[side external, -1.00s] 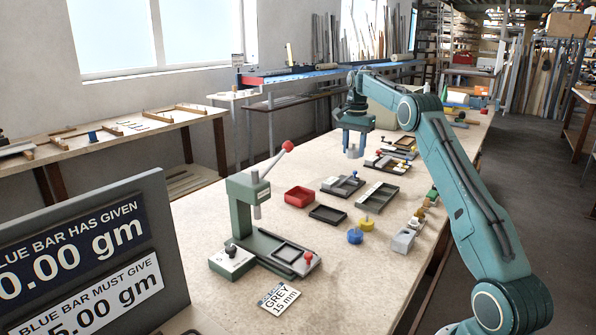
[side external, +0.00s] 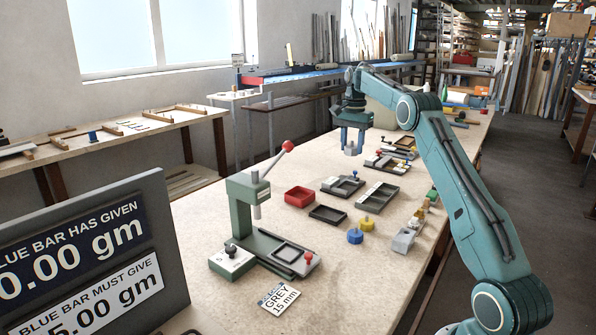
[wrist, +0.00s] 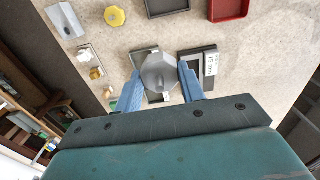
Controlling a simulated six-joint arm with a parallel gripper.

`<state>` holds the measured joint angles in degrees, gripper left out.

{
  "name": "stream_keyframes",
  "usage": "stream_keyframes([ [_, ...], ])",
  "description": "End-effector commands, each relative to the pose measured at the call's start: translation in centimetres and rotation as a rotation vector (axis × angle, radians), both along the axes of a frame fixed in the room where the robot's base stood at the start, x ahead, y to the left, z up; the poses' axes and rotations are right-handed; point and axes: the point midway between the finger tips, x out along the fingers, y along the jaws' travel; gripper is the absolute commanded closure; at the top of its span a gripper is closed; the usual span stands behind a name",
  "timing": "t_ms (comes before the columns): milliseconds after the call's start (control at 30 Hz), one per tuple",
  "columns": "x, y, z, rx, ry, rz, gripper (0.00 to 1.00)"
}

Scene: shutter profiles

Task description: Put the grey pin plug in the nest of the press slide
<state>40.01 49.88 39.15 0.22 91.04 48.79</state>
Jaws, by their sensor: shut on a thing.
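My gripper (side external: 351,146) is above the far part of the bench, shut on the grey pin plug (side external: 350,151). In the wrist view the plug (wrist: 159,72) is a grey faceted head between the two blue fingers; its underside is hidden. The green press (side external: 247,215) stands at the near left, well away from my gripper, with its red-knobbed lever raised. Its slide (side external: 290,258) lies at the front right of the press, with a dark framed recess and a red knob. The recess looks empty.
A red tray (side external: 299,196) and a dark flat tray (side external: 327,214) lie between my gripper and the press. Blue (side external: 355,236) and yellow (side external: 366,223) plugs and a grey block (side external: 403,241) stand to the right. A card reading GREY 15 mm (side external: 279,297) lies in front.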

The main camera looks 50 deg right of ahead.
Motion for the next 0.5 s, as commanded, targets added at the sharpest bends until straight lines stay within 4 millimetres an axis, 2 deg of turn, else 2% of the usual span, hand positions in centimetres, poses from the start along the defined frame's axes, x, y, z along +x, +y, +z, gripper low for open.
stream_keyframes([
  [167, 1.2, 2.8, 0.6, -0.001, -0.002, 0.004, 0.88],
  [267, 2.0, 5.3, 1.0, -0.001, -0.001, 0.005, 0.88],
  [500, 3.5, 12.9, 1.9, -0.001, -0.001, 0.002, 0.88],
])
